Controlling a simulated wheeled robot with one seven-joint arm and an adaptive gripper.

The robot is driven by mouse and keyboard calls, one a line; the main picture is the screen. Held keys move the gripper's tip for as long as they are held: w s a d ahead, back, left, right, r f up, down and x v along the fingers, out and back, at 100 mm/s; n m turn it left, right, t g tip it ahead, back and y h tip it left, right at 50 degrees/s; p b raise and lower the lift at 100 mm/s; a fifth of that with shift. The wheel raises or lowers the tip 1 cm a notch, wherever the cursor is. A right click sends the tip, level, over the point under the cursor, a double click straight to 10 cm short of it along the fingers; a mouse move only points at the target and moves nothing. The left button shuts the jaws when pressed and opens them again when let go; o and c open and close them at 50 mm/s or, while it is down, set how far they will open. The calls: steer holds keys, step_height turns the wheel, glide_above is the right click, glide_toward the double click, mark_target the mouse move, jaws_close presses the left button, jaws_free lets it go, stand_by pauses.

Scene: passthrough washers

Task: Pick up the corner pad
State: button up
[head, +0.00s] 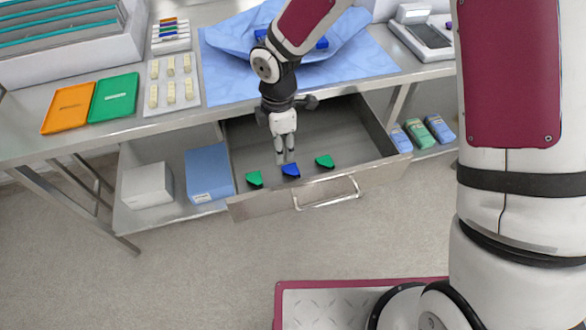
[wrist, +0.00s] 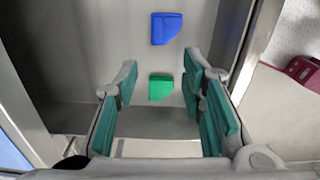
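Three small corner pads lie in the open drawer (head: 240,207) near its front wall: a green pad (head: 255,179) at left, a blue pad (head: 291,171) in the middle and a green pad (head: 325,161) at right. My gripper (head: 286,158) points down into the drawer, just behind the blue pad in the head view. In the wrist view my gripper (wrist: 160,82) is open, with teal finger pads apart and nothing held. There, a green pad (wrist: 161,87) shows between the fingertips, and the blue pad (wrist: 167,28) lies farther up. Height above the pads is hard to tell.
The drawer's walls and front handle (head: 328,195) surround the gripper. The steel table (head: 215,122) above carries a blue cloth (head: 350,70), a green tray (head: 114,98) and an orange tray (head: 68,108). A blue box (head: 207,175) stands on the shelf left of the drawer.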

mark_target(282, 168)
steer(key=f, duration=0.9)
steer(key=shift+w, duration=0.25)
steer(key=c, duration=0.9)
